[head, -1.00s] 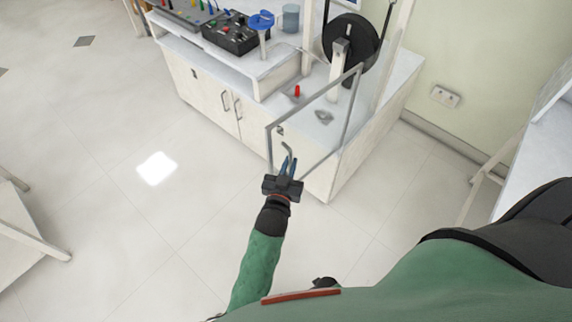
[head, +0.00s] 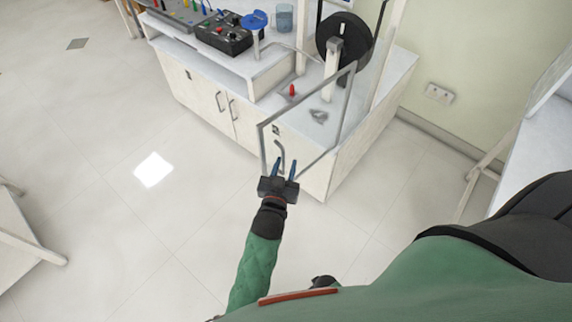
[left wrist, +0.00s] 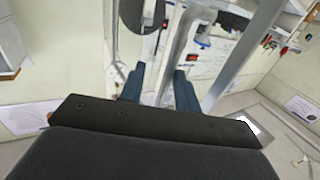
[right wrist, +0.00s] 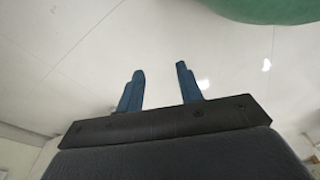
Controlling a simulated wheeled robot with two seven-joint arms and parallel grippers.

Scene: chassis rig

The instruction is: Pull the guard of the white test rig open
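The white test rig (head: 331,70) stands on a white cabinet, with a black wheel behind its post. Its guard (head: 350,92), a clear panel in a grey frame, is swung out over the cabinet's front edge. A bent grey handle (head: 282,150) is at the guard's near end. My left gripper (head: 285,165) is at this handle, its blue fingers spread apart. In the left wrist view the fingers (left wrist: 158,88) are apart, with a grey bar beyond them; contact cannot be told. My right gripper (right wrist: 160,85) is open and empty above the floor.
A red piece (head: 292,90) lies on the cabinet top. A black control box (head: 231,37), a blue-topped stand (head: 254,22) and a beaker (head: 284,17) are at the back. A white table (head: 535,130) stands at the right. The floor left of the cabinet is clear.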

